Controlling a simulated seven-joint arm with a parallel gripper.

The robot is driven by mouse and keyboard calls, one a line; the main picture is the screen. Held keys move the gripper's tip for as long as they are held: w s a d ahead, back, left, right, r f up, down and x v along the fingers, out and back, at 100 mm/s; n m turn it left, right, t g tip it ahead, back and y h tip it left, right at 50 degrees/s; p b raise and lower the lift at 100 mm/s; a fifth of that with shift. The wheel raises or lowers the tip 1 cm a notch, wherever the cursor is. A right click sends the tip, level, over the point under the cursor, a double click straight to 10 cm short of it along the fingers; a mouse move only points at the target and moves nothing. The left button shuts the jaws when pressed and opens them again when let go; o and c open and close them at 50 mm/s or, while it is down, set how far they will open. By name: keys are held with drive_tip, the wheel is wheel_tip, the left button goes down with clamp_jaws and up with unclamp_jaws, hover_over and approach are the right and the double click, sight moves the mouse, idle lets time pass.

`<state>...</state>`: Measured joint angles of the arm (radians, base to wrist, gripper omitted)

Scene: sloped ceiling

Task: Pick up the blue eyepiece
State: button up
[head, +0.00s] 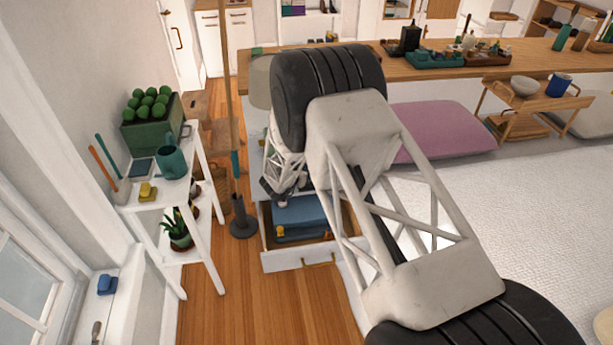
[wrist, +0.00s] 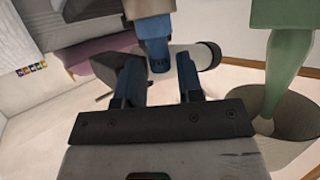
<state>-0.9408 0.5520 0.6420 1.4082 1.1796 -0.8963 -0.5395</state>
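My gripper (wrist: 159,68) is open in the wrist view, with a dark finger on each side. A blue piece with a tan upper part (wrist: 154,38) shows beyond and between the fingertips. It may be the eyepiece, and I cannot tell whether a finger touches it. A white tube with a dark end (wrist: 192,57) lies behind it. In the head view my gripper (head: 272,188) is small, above the open drawer (head: 285,262), and its fingers are hard to make out. My arm hides much of the area behind it. A small blue object (head: 106,284) sits on the windowsill.
A green tapered object (wrist: 285,60) stands close to the right of my gripper. In the head view, a pole (head: 235,170) stands left of the drawer, beside a white shelf (head: 150,208). The drawer holds blue items (head: 300,215). The pale rug (head: 530,210) is largely clear.

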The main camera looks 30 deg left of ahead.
drive_tip(key=shift+x, duration=1.15)
clamp_jaws()
drive_tip(key=shift+r, duration=0.1)
drive_tip(key=shift+r, duration=1.4)
drive_tip(key=shift+s+d+r, duration=0.15)
drive_tip(key=shift+r, duration=0.15)
drive_tip(key=s+d+r, duration=0.1)
drive_tip(key=s+d, duration=1)
drive_tip(key=shift+r, duration=0.2)
